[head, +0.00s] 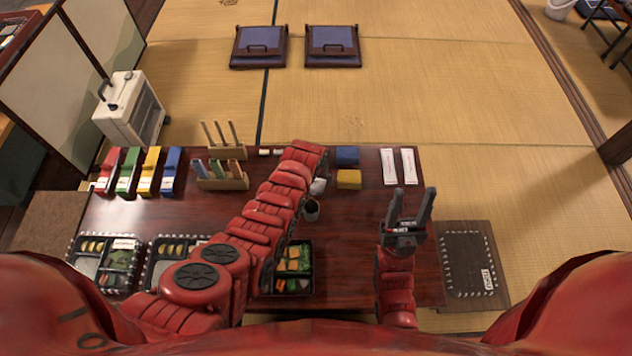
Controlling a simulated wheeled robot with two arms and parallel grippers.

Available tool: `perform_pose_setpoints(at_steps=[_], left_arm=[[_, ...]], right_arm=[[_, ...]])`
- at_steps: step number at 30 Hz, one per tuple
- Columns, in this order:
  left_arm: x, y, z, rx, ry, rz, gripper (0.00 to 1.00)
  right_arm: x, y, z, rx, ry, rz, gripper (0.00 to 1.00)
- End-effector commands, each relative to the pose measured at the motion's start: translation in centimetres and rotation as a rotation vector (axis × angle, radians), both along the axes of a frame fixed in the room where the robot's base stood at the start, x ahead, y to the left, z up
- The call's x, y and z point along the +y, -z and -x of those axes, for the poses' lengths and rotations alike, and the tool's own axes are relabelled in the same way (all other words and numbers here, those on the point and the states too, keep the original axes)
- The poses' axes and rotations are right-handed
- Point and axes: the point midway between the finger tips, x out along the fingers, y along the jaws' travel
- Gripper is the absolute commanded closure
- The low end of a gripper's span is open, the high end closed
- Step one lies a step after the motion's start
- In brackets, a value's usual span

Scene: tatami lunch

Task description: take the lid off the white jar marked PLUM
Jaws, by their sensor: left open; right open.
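A small whitish object (318,186), possibly the white jar, shows just right of my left forearm on the dark red table (350,225). No PLUM marking can be read, and I cannot make out its lid. My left arm reaches across the table. Its gripper (323,167) is mostly hidden by the arm, with only a dark bit showing near the whitish object; whether they touch cannot be told. My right gripper (409,210) is open and empty, fingers pointing away from me, over the table's right part.
A dark cup (311,210) stands close to my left arm. Lunch boxes (293,268) line the near side. Blue (347,156) and yellow (349,179) blocks and white packets (409,166) lie at the far side. A wooden rack (222,182) stands left. The table's right middle is fairly clear.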

Motion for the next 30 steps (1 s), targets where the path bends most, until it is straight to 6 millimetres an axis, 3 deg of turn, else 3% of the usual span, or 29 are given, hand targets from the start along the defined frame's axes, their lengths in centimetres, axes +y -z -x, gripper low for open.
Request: perform_pose_setpoints(at_steps=[11, 23, 30], left_arm=[[-0.05, 0.44, -0.18, -0.001, 0.0, 0.0, 0.0], [-0.05, 0.45, -0.15, 0.0, 0.0, 0.001, 0.68], [-0.05, 0.42, -0.16, -0.001, 0.0, 0.001, 0.7]], right_arm=[[0.0, 0.17, 0.0, 0.0, 0.0, 0.0, 0.5], [0.0, 0.17, 0.0, 0.0, 0.0, 0.0, 0.5], [0.0, 0.15, 0.0, 0.0, 0.0, 0.0, 0.5]])
